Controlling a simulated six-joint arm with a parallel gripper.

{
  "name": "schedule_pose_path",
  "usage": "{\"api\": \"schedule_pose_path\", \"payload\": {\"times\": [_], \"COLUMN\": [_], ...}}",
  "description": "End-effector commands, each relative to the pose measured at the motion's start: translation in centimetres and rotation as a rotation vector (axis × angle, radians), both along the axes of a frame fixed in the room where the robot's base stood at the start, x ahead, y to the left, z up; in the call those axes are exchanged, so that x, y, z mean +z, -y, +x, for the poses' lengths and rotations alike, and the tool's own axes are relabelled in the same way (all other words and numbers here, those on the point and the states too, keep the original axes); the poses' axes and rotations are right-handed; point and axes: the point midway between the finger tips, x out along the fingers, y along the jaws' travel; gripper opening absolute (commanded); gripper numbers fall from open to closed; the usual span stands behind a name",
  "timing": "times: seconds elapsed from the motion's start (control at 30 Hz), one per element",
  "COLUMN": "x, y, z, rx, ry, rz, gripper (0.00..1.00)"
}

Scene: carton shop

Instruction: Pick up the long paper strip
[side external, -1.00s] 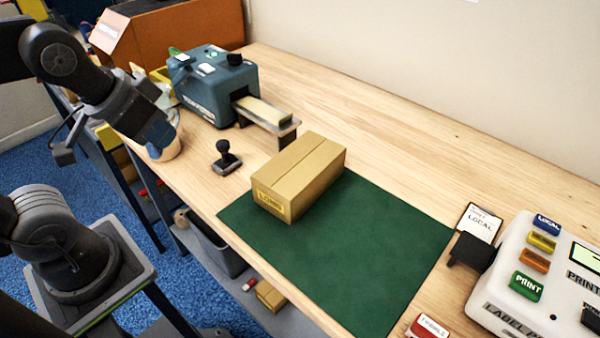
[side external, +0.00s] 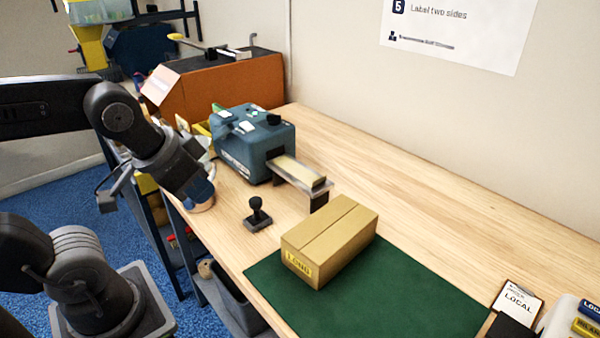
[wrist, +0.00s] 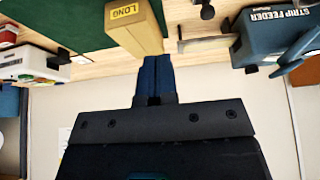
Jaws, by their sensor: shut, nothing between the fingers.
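The long paper strip (side external: 298,172) is a pale tan band lying on the outlet tray of the blue-grey strip feeder (side external: 240,148), in the side external view. My gripper (side external: 204,192) hangs left of the feeder, apart from the strip, over the table's left edge near a cup-like holder. In the wrist view its blue fingers (wrist: 156,62) are together and empty, with the carton's end beyond them.
A closed carton marked LONG (side external: 335,238) stands on the green mat (side external: 400,295). A black hand stamp (side external: 258,216) stands between feeder and mat. An orange machine (side external: 215,85) is behind the feeder. A LOCAL card (side external: 516,300) lies at right. Table along the wall is clear.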

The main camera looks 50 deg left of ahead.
Motion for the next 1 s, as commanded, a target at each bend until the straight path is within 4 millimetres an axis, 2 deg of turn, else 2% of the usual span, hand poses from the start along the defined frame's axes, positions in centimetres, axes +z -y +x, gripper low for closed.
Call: {"api": "schedule_pose_path", "payload": {"times": [0.07,0.83,1.0], "x": [0.0,0.0,0.0], "y": [0.0,0.0,0.0], "z": [0.0,0.0,0.0], "rx": [0.0,0.0,0.0], "ry": [0.0,0.0,0.0], "rz": [0.0,0.0,0.0], "gripper": [0.02,0.76,0.77]}}
